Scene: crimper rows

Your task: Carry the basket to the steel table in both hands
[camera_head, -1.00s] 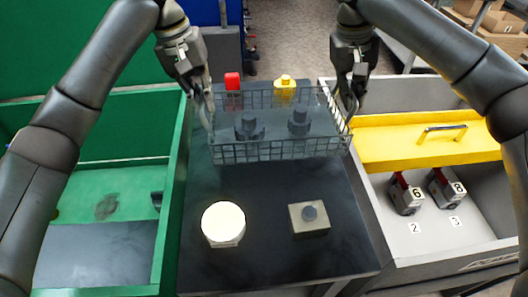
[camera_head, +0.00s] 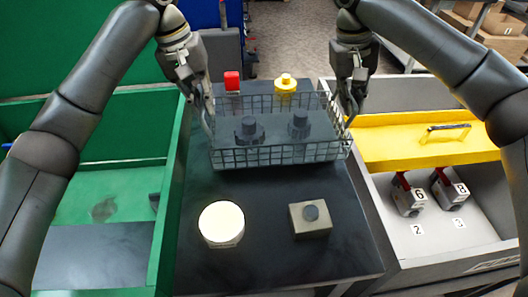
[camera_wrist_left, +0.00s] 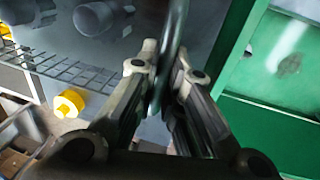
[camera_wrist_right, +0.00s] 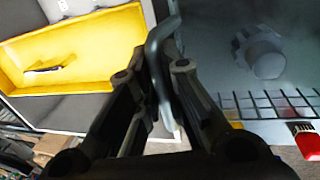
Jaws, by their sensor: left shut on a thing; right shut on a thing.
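The wire basket (camera_head: 280,155) is in the head view over the far half of the dark table, with two dark knobbed parts (camera_head: 249,129) (camera_head: 299,126) showing inside its outline. My left gripper (camera_head: 207,108) is shut on the basket's left handle; in the left wrist view its fingers (camera_wrist_left: 165,95) close around a dark bar. My right gripper (camera_head: 350,103) is shut on the right handle; in the right wrist view its fingers (camera_wrist_right: 160,95) close around a grey bar. Whether the basket touches the table is hard to tell.
A round cream-topped piece (camera_head: 221,223) and a square block with a dark knob (camera_head: 310,217) sit on the dark tabletop (camera_head: 265,262). A green bin (camera_head: 172,215) is at left. A grey bin (camera_head: 440,240) with a yellow panel (camera_head: 400,143) is at right. Red (camera_head: 232,82) and yellow (camera_head: 285,83) pieces stand behind the basket.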

